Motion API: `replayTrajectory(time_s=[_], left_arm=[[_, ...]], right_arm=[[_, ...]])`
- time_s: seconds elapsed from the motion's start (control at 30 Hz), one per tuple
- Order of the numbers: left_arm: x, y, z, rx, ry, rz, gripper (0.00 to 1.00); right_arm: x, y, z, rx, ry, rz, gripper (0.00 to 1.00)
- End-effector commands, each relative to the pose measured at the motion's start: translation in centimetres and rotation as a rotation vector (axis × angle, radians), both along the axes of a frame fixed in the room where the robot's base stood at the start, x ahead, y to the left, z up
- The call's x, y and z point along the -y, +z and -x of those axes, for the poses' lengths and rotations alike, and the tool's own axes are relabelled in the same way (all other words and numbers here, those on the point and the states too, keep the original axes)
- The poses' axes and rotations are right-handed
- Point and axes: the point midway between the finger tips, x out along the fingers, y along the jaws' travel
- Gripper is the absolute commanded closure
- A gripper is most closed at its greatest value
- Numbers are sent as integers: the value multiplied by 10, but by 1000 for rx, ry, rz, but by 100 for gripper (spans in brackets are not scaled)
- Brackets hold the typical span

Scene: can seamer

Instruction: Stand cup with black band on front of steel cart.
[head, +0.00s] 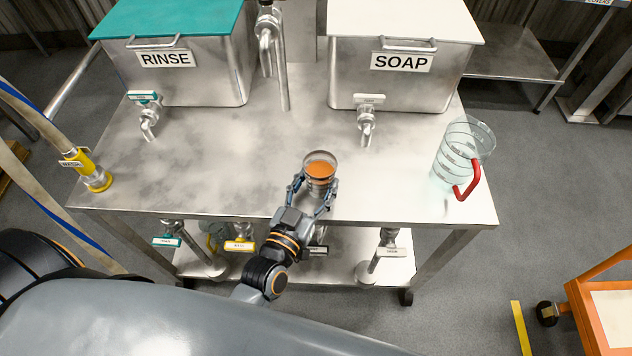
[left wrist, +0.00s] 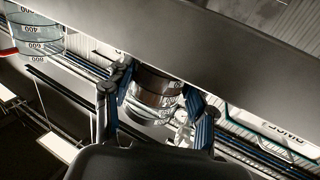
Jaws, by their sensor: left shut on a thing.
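The clear cup (head: 319,172) holds orange-brown liquid and looks upright at the front middle of the steel cart (head: 240,150). My left gripper (head: 313,197) is shut around it from the front, one finger on each side. In the left wrist view the cup (left wrist: 157,92) sits between the blue-grey fingers, and a dark band shows around it. I cannot tell whether its base touches the cart top or hangs just above it. My right gripper is not in view.
A RINSE tank (head: 180,75) and a SOAP tank (head: 395,75) with taps stand at the back. A clear measuring jug (head: 460,150) with a red handle stands at the right. A yellow hose fitting (head: 92,175) is at the left. The cart's middle is clear.

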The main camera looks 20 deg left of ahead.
Motion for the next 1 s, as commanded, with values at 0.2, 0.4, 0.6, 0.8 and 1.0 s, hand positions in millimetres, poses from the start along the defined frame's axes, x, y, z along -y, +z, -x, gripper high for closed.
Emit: replayTrajectory(time_s=[0.2,0.4,0.6,0.8,1.0], left_arm=[[0,-2,0,-1,0,0,22],[0,-2,0,-1,0,0,22],[-1,-1,6,-3,0,-1,22],[-5,-2,43,-7,-1,-2,22],[-9,-1,85,-5,-2,-1,22]], right_arm=[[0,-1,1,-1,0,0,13],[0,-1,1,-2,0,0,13],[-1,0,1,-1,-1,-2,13],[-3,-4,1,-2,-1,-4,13],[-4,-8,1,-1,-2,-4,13]])
